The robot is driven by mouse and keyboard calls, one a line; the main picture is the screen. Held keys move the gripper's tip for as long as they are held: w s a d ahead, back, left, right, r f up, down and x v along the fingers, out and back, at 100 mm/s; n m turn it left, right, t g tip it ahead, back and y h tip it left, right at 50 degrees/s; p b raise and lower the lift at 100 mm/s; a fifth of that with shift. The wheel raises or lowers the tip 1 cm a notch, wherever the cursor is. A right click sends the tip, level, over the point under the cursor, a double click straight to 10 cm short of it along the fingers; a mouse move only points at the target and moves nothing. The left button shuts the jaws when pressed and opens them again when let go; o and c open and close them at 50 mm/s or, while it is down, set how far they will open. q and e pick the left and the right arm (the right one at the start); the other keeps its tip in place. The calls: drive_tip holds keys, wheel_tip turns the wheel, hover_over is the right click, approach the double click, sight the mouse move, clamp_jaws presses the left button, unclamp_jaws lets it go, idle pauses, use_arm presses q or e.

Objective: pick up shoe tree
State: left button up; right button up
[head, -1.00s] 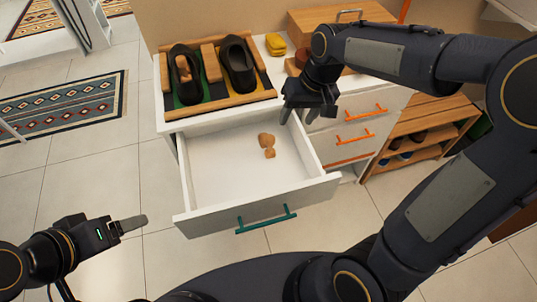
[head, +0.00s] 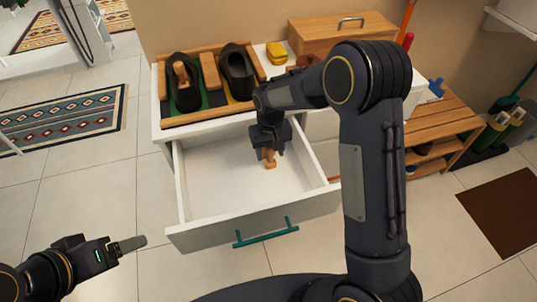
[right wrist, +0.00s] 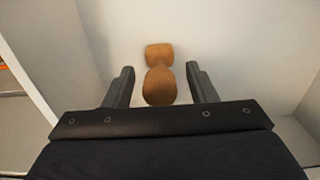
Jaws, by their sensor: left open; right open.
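The wooden shoe tree (head: 270,160) lies on the white floor of the open drawer (head: 205,190). In the right wrist view the shoe tree (right wrist: 159,78) has two rounded ends and a narrow waist, and lies between my fingers. My right gripper (head: 269,153) is inside the drawer above the shoe tree, open, with gaps on both sides in the right wrist view (right wrist: 160,85). My left gripper (head: 130,244) is low at the left, open and away from the drawer. Another wooden shoe tree (head: 182,73) sits in the left black shoe on top of the dresser.
A wooden tray with two black shoes (head: 237,72), a yellow item (head: 277,52) and a wooden box (head: 342,32) stand on the dresser. The drawer's walls and front (head: 200,235) surround my right gripper. A wooden shoe rack (head: 440,130) stands at the right.

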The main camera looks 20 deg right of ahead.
drive_tip(key=shift+f, duration=0.3)
drive_tip(key=c, duration=0.9)
drive_tip(key=shift+r, duration=0.1)
